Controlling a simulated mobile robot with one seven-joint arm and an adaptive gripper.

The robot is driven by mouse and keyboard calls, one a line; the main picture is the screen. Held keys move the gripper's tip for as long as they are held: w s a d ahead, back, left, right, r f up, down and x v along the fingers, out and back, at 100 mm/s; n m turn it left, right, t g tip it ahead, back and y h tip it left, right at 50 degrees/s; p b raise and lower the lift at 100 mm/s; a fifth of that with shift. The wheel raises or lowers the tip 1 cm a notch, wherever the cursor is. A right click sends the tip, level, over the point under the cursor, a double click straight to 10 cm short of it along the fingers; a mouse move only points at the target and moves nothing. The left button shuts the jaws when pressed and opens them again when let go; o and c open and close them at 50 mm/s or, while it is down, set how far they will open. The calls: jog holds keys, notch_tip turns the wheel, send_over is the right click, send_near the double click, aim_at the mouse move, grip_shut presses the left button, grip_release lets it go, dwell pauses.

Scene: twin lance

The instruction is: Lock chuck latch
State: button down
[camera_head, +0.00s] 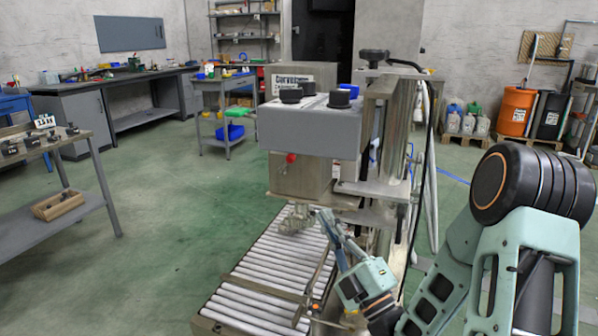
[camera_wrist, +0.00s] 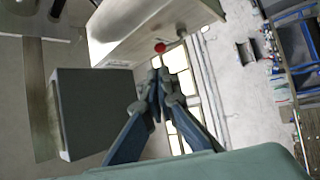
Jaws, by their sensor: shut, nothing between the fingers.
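A grey capping machine (camera_head: 310,128) stands over a roller conveyor (camera_head: 268,262) in the head view. A jagged metal cluster (camera_head: 296,219), which may be the chuck, hangs beneath its housing just above the rollers. I cannot pick out the latch. My gripper (camera_head: 324,216) is at the right side of the conveyor, beside the metal cluster. In the wrist view its fingertips (camera_wrist: 158,86) are together, with nothing between them.
A grey block (camera_wrist: 90,112) lies close left of my fingers in the wrist view. The machine's column (camera_head: 385,130) and a rail (camera_head: 315,290) beside the rollers are close to my arm. A work table (camera_head: 60,205) stands far left; the green floor between is clear.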

aim_at(292, 161)
jog(key=x, duration=1.4)
jog(key=shift+f, duration=0.1)
jog(key=shift+w+a, duration=0.1)
jog(key=shift+w, duration=0.05)
jog(key=shift+r+n+g, duration=0.2)
jog(key=shift+n+g, duration=0.1)
